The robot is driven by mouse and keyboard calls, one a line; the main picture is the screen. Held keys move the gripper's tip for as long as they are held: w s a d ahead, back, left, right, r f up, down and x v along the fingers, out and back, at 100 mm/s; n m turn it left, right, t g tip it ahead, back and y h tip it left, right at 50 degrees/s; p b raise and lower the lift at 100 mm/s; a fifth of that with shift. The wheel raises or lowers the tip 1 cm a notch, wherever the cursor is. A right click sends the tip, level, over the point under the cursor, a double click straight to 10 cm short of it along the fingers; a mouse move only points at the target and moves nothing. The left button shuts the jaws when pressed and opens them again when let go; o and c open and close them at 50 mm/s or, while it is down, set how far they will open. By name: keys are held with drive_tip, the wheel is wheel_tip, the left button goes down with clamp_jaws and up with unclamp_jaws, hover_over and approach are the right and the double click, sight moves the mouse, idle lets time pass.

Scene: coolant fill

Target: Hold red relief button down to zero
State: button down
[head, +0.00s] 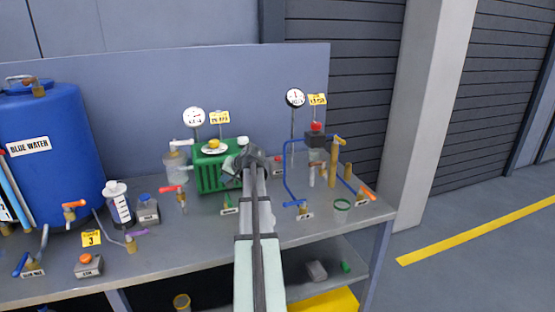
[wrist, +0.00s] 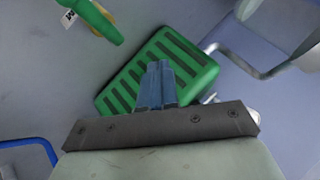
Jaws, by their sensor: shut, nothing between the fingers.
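A red round button (head: 316,127) sits on top of a dark block at the right of the bench, below a yellow tag. A small box with a red top (head: 277,160) also shows just right of my gripper; I cannot read its label. A round white gauge (head: 295,97) stands on a post left of the red button; its reading is too small to tell. My gripper (head: 236,174) is shut and empty by the right side of the green ribbed unit (head: 207,178), left of the red button. In the wrist view my closed fingers (wrist: 158,66) overlap the green unit (wrist: 190,62).
A second gauge (head: 194,117) stands behind the green unit. Blue piping (head: 288,178) and a yellow post (head: 334,165) stand near the red button. A blue water barrel (head: 45,150), a bottle and several valves fill the left. A back panel (head: 130,90) closes the rear.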

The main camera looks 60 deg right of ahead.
drive_tip(key=s+d+r+h, duration=0.15)
drive_tip(key=d+r, duration=0.35)
drive_tip(key=d, duration=0.8)
wheel_tip(320, 180, up, 3)
drive_tip(key=m+g+h, duration=0.2)
drive_tip(key=m, duration=0.2)
hover_over(279, 158)
drive_tip(key=shift+a+f, duration=0.15)
drive_tip(key=shift+a, duration=0.05)
drive_tip(key=shift+f, duration=0.15)
drive_tip(key=shift+f, duration=4.3)
drive_tip(key=shift+f, duration=0.9)
